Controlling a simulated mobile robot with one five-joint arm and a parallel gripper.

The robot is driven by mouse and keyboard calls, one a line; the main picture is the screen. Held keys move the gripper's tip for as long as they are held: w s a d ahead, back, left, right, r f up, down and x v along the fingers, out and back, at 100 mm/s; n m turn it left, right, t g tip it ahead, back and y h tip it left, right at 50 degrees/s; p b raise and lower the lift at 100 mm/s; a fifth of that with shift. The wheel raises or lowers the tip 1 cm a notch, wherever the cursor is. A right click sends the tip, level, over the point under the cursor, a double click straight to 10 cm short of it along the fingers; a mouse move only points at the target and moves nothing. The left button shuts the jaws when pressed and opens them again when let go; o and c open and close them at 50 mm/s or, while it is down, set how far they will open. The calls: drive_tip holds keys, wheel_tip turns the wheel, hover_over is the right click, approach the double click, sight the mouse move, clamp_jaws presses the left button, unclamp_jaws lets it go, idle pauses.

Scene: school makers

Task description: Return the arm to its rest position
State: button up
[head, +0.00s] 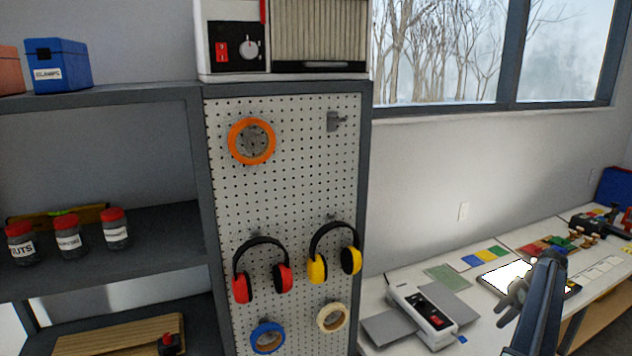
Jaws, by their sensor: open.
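My arm (541,310) rises from the bottom edge at the lower right of the head view, dark blue-grey, in front of the white workbench (385,277). My gripper (512,301) shows as small grey jaws at the left side of the arm. The jaws are open and I see nothing between them. The lower part of the arm is cut off by the picture's bottom edge.
A pegboard (288,200) holds tape rolls, red earmuffs (262,270) and yellow earmuffs (335,255). Shelves with jars (68,240) stand at the left. A white machine (425,308) and a bright tablet (505,277) lie on the bench near my arm.

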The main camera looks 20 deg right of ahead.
drive_tip(key=w+a+m+g, duration=0.1)
drive_tip(key=w+a, duration=0.5)
drive_tip(key=a, duration=0.7)
drive_tip(key=w+a+f+m+g, duration=0.15)
drive_tip(key=w+a, duration=0.35)
drive_tip(key=a, duration=0.8)
drive_tip(key=w+a+m, duration=0.2)
drive_tip(key=w+a, duration=0.4)
drive_tip(key=a, duration=0.7)
drive_tip(key=s+a+m+h, duration=0.2)
drive_tip(key=s+a, duration=0.1)
drive_tip(key=a, duration=1.4)
drive_tip(key=s+a+m+h, duration=0.1)
drive_tip(key=s+a+m, duration=0.25)
drive_tip(key=a, duration=1.35)
wheel_tip(320, 180, down, 10)
drive_tip(key=d+n+b, duration=0.1)
drive_tip(key=b, duration=0.9)
drive_tip(key=shift+w+d+f+g, duration=0.15)
drive_tip(key=shift+w+f+g, duration=0.1)
drive_tip(key=shift+w+g, duration=0.1)
drive_tip(key=shift+s+r, duration=0.1)
